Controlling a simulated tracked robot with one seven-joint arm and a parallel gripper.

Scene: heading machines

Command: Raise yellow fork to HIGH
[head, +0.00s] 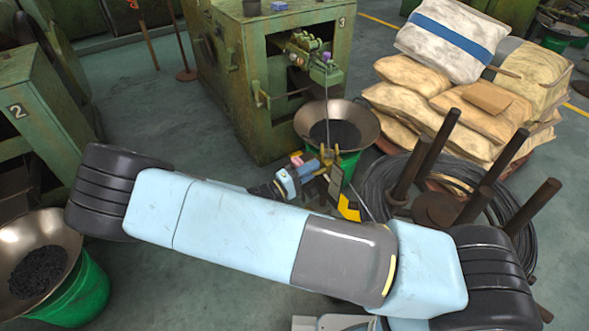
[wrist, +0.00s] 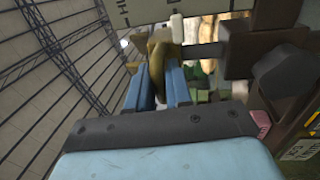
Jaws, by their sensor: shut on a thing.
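My gripper (wrist: 158,88) has its two blue fingers shut on a dull yellow upright piece, the yellow fork (wrist: 157,60), in the wrist view. Behind it is a greenish plate (wrist: 150,12) with dark marks and letters, cut off by the top edge, so I cannot read the level. A pale knob (wrist: 176,28) sits just right of the fork's top. In the head view my gripper (head: 318,168) is at the small mechanism in front of the green machine, below the bowl. The fork itself is too small there to tell apart from other yellow parts.
A green machine marked 3 (head: 230,90) stands behind, with a metal bowl of dark pieces (head: 362,112) beside it. A wire coil with upright brown posts (head: 455,190) lies at the right. Stacked sacks (head: 415,75) stand behind. A dark bracket (wrist: 285,75) is close right of the fingers.

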